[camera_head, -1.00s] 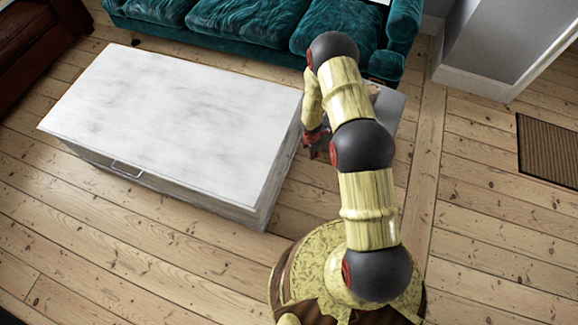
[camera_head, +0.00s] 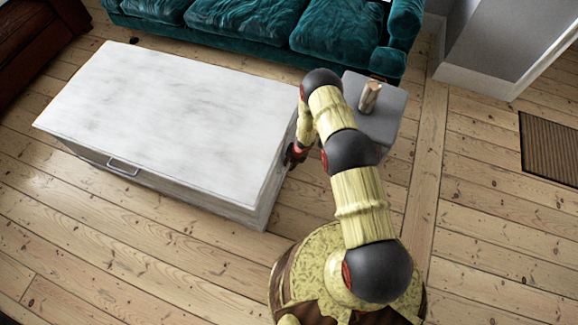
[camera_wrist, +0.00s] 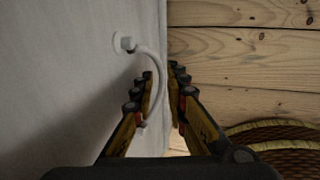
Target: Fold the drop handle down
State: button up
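The drop handle (camera_wrist: 157,64) is a pale curved bar on the grey-white side of the chest in the wrist view. It is fixed at a round mount near the top and bows outward from the panel. My gripper (camera_wrist: 163,75) has its two dark, ridged fingers either side of the bar, with a narrow gap between the tips. Part of the handle is hidden behind the left finger, so contact is unclear. In the head view the white chest (camera_head: 170,115) stands left of my arm. My gripper (camera_head: 294,155) is at its right end, and the handle there is hidden.
A grey side table (camera_head: 385,120) with a small tan object (camera_head: 370,96) stands just right of my arm. A teal sofa (camera_head: 270,25) lies behind the chest. A metal pull (camera_head: 124,167) is on the chest's front.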

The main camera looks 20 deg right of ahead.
jog(key=shift+w+f, duration=0.1)
jog(key=shift+f, duration=0.15)
jog(key=shift+c, duration=0.4)
grip_shut()
jog(key=shift+c, duration=1.2)
grip_release()
jog(key=o, duration=0.3)
jog(key=v, duration=1.2)
jog(key=shift+a, duration=0.1)
